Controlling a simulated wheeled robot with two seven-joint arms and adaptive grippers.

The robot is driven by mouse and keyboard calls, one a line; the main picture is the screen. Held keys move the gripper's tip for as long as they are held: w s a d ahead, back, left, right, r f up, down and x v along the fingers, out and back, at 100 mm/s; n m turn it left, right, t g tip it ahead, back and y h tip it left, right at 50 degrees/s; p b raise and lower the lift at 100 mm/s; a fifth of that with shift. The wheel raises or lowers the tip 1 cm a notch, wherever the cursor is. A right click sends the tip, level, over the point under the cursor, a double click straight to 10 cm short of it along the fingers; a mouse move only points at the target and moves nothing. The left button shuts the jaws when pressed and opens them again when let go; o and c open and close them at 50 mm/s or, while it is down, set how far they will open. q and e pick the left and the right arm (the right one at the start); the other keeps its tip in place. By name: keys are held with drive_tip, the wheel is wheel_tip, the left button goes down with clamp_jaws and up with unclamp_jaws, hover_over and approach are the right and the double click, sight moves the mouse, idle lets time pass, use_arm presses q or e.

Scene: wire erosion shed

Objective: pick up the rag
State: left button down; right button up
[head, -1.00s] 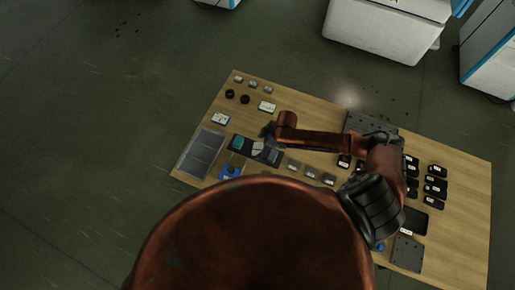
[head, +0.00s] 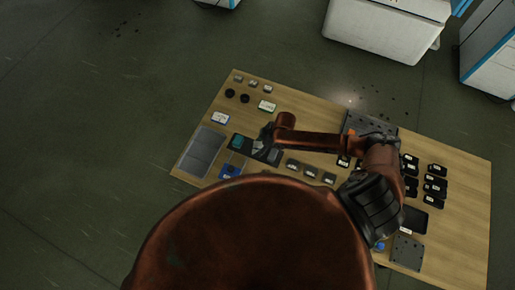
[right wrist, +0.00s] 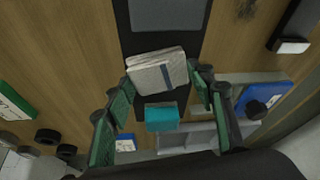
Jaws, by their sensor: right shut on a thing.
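The rag (right wrist: 157,71) is a folded, pale grey cloth with darker stripes, in the middle of the right wrist view. My right gripper (right wrist: 161,78) has its green-padded fingers on either side of it, and the gripper is shut on the rag. In the head view, my right gripper (head: 264,137) is over the left part of the wooden table (head: 330,105). The rag is small and partly hidden there. Whether it is clear of the surface below is hard to tell. My left gripper is not in view.
A dark strip with a teal block (right wrist: 162,118) lies below the rag. A grey tray (head: 201,152) and a blue item (head: 229,171) are close by. Small grey blocks (head: 310,171) stand to the right, with several black items (head: 435,187) farther right.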

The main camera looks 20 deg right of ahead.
drive_tip(key=shift+c, duration=0.3)
drive_tip(key=shift+r, duration=0.45)
drive_tip(key=s+a+r+b, duration=0.1)
drive_tip(key=s+a+r, duration=0.6)
drive_tip(key=s+r, duration=0.5)
drive_tip(key=shift+a, duration=0.2)
